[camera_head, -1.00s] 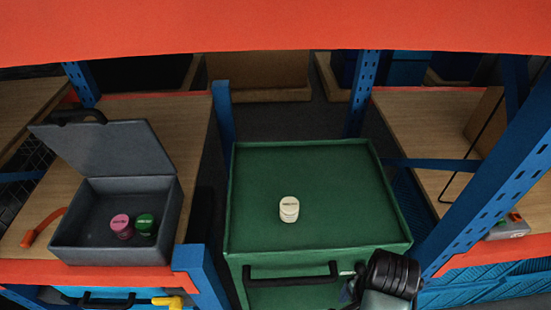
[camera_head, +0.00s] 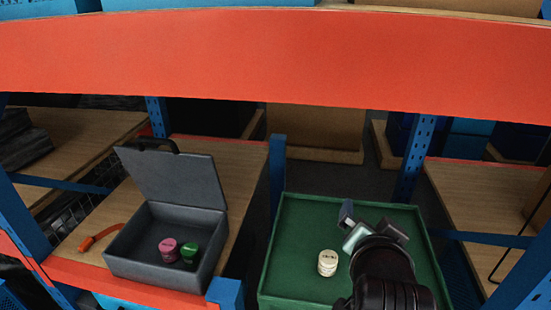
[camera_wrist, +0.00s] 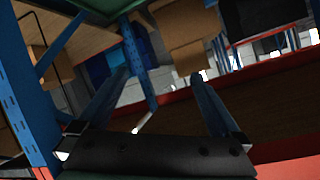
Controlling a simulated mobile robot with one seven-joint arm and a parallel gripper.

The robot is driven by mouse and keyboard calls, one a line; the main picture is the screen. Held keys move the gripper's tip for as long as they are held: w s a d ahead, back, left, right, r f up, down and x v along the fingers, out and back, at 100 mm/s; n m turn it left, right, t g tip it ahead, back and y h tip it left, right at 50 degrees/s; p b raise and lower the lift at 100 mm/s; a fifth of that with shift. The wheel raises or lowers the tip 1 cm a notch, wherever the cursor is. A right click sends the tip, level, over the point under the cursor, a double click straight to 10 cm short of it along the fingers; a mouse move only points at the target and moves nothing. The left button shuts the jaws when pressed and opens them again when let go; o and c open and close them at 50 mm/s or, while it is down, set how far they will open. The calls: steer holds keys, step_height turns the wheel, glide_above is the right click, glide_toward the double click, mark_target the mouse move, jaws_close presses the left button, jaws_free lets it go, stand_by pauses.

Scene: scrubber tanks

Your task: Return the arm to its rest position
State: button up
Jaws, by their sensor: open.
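My gripper (camera_head: 362,226) is raised over the right side of the green-topped cabinet (camera_head: 296,203) in the head view. It is open and nothing is between its fingers. In the wrist view my gripper (camera_wrist: 165,95) shows two spread fingers with shelving beyond them. A cream canister (camera_head: 327,262) stands on the green top, left of my gripper and apart from it.
An open grey case (camera_head: 165,281) on the left wooden shelf holds a pink canister (camera_head: 168,250) and a green canister (camera_head: 190,252). An orange shelf beam (camera_head: 270,62) crosses above. A blue post (camera_head: 414,160) stands behind the cabinet at right.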

steer(key=w+a+r+n+t, duration=0.1)
steer(key=a+r+n+t, duration=0.15)
steer(key=r, duration=0.35)
steer(key=w+a+r+n+t, duration=0.1)
steer(key=a+r+t, duration=0.2)
steer(key=r, duration=0.4)
steer(key=s+a+r+n+t+y, duration=0.2)
steer(key=s+a+r+t, duration=0.3)
steer(key=r, duration=0.6)
steer(key=s+a+r+n+t+y, duration=0.2)
steer(key=s+a+r+n+t, duration=0.2)
steer(key=s+a+r, duration=0.3)
step_height(320, 180, up, 5)
steer(key=shift+s+r+t, duration=0.15)
steer(key=shift+s+t, duration=0.2)
steer(key=shift+s, duration=0.35)
steer(key=shift+a, duration=0.1)
